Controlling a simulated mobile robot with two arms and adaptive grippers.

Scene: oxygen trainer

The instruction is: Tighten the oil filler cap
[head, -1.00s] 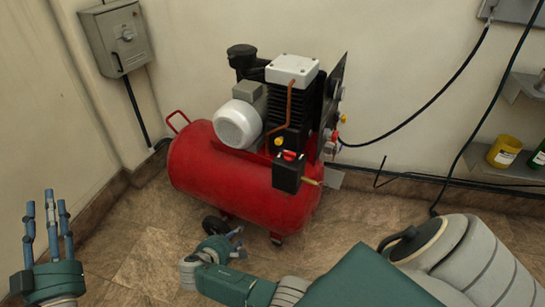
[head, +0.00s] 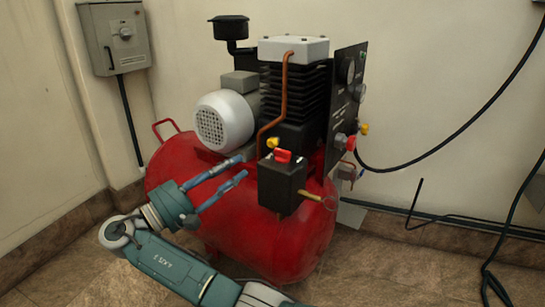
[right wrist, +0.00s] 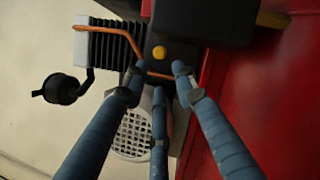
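My right gripper (head: 241,167) is in front of the red tank, below and left of the cap. In the right wrist view its three blue fingers (right wrist: 153,88) are spread, with nothing between them. The gripper is apart from the cap. My left gripper is out of view.
The black switch box (head: 282,187) juts out close right of the gripper. A copper pipe (head: 285,90) runs down near the cap. The white motor fan cover (head: 224,120) is left, the red tank (head: 290,245) below.

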